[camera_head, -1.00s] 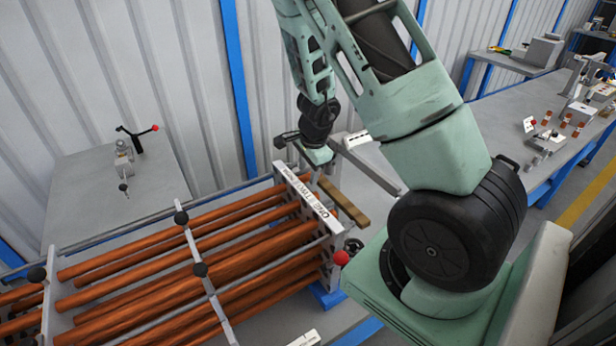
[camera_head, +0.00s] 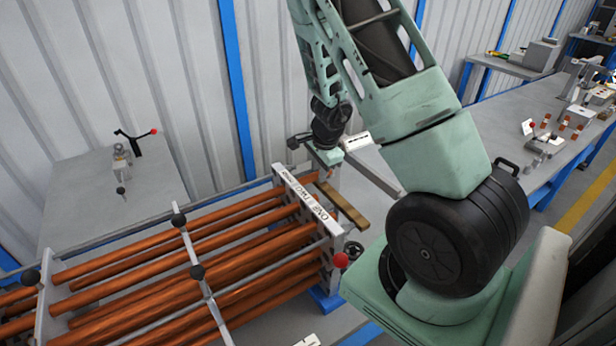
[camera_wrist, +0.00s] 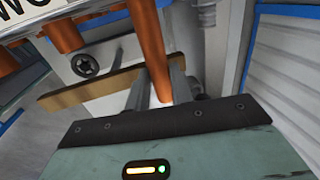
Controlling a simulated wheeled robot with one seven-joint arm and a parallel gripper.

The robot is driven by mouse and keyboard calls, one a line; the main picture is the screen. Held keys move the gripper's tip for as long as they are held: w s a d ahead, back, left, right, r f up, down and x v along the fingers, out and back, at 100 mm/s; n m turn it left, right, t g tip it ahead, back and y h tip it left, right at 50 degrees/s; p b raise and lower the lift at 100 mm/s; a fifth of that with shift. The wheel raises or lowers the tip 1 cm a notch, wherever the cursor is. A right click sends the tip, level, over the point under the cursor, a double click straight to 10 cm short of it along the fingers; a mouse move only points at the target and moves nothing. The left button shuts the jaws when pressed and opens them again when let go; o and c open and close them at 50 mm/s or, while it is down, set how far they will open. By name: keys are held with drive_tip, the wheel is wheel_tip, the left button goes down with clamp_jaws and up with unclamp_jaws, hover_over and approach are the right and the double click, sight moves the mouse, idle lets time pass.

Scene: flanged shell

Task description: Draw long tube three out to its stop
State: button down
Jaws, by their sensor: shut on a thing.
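Long orange-brown tubes (camera_head: 200,248) lie side by side in a rack at the lower left. A white end plate (camera_head: 300,190) at their right end carries lettering; ONE is legible at its near end. My gripper (camera_head: 327,156) is beyond the plate's far end. In the wrist view my gripper (camera_wrist: 158,92) is shut on an orange tube (camera_wrist: 156,50), one finger on each side. This tube projects past the plate; its number is not readable here. A second orange tube end (camera_wrist: 66,32) shows to the left, apart from the fingers.
A wooden bar (camera_head: 342,205) projects beside the plate, close to my gripper; it also shows in the wrist view (camera_wrist: 95,88). A red knob (camera_head: 340,260) sits at the rack's near corner. A grey table (camera_head: 115,200) with a small clamp stands behind left. A workbench extends right.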

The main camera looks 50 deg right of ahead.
drive_tip(key=s+d, duration=0.1)
drive_tip(key=d, duration=0.5)
drive_tip(key=shift+s+b, duration=0.25)
drive_tip(key=shift+b, duration=0.1)
drive_tip(key=shift+r, duration=0.1)
drive_tip(key=c, duration=1.2)
unclamp_jaws()
drive_tip(key=shift+d, duration=0.1)
drive_tip(key=shift+c, duration=0.2)
drive_tip(key=s+a+r+p, duration=0.1)
drive_tip(key=s+r, duration=0.2)
drive_tip(key=r, duration=1.4)
drive_tip(key=shift+s+p, duration=0.15)
drive_tip(key=shift+p, duration=0.15)
drive_tip(key=shift+a, duration=0.1)
